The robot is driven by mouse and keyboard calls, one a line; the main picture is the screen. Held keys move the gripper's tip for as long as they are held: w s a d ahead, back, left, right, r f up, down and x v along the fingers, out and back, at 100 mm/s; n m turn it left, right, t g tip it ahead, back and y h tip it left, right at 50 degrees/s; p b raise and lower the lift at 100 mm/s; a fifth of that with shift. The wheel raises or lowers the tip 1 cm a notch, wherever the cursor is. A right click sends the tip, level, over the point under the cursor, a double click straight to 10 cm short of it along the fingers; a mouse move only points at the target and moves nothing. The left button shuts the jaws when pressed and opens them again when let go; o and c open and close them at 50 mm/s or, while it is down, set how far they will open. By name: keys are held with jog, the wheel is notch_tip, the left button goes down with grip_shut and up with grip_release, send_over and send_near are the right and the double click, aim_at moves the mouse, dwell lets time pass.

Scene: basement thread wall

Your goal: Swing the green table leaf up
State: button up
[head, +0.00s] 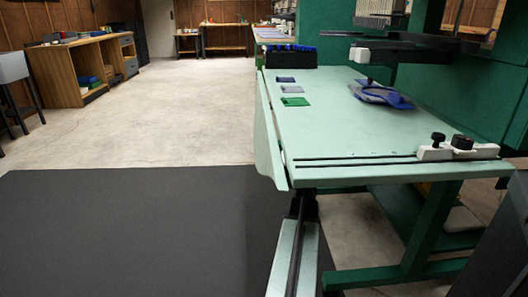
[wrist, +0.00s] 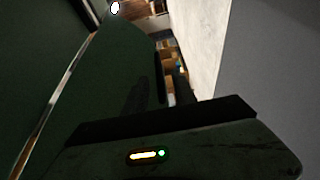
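The pale green table leaf (head: 268,143) is at the left edge of the pale green machine table (head: 340,130) in the head view. It slopes steeply down from that edge, well below level. My arm rises from the bottom of the head view, and its dark end (head: 301,205) is just under the table's near left corner, by the leaf's lower near end. The fingertips are hidden there. In the wrist view a dark green surface (wrist: 110,75) fills the left, close to my gripper's dark body (wrist: 160,120). I cannot tell whether it touches, or how the fingers stand.
Blue-and-purple cloth-like item (head: 384,95), small coloured patches (head: 293,101) and a white clamp block (head: 455,150) are on the table. Green legs (head: 430,230) stand below it. Left of the leaf, the dark mat (head: 140,230) and concrete floor (head: 170,110) are clear.

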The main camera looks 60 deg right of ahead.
jog(key=x, duration=0.5)
jog(key=shift+w+d, duration=0.15)
grip_shut()
dwell(1.0)
